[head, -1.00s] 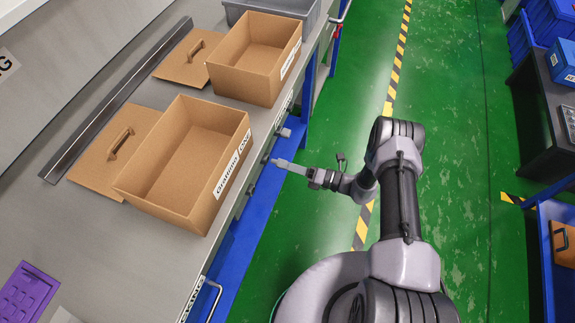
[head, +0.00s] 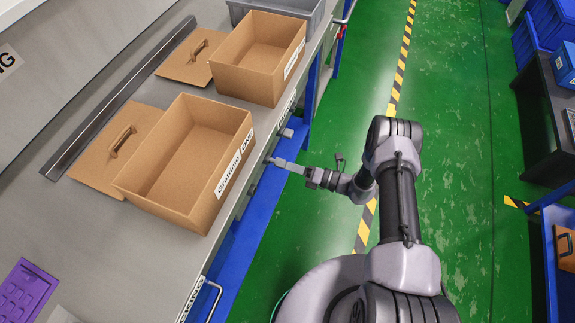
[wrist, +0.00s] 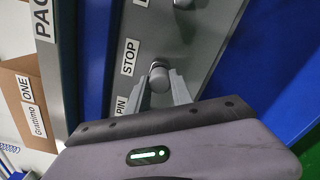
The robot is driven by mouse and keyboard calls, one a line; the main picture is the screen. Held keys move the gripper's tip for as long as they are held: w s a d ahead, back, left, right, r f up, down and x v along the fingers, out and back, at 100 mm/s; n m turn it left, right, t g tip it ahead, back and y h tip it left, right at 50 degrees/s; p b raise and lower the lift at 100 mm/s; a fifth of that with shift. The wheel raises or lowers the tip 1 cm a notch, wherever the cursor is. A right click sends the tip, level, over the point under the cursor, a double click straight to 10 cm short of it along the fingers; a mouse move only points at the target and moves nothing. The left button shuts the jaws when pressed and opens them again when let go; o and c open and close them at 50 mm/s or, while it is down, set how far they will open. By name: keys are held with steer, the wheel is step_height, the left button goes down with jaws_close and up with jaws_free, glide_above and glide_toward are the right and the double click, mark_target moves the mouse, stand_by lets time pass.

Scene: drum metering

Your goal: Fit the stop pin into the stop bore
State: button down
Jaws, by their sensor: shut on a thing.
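In the wrist view my gripper (wrist: 160,78) has its two fingers shut on a grey round-headed piece, the stop pin (wrist: 158,70). It is at the grey front panel beside the STOP PIN label (wrist: 128,57). The pin's head shows between the fingertips. Its far end and the stop bore are hidden, so I cannot tell how deep it sits. In the head view my gripper (head: 274,161) reaches left to the bench's front face, and the pin is too small to make out there.
Another grey knob (wrist: 184,3) stands out from the panel above, and also shows in the head view (head: 286,133). Two open cardboard boxes (head: 232,128) (head: 300,56) stand on the bench above.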

steer(key=shift+b+x, duration=0.3)
steer(key=shift+x, duration=0.6)
steer(key=c, duration=1.1)
jaws_free()
steer(key=shift+o, duration=0.2)
steer(key=p+v, duration=0.3)
steer(key=v, duration=1.4)
steer(key=shift+d, duration=0.2)
steer(key=shift+s, duration=0.1)
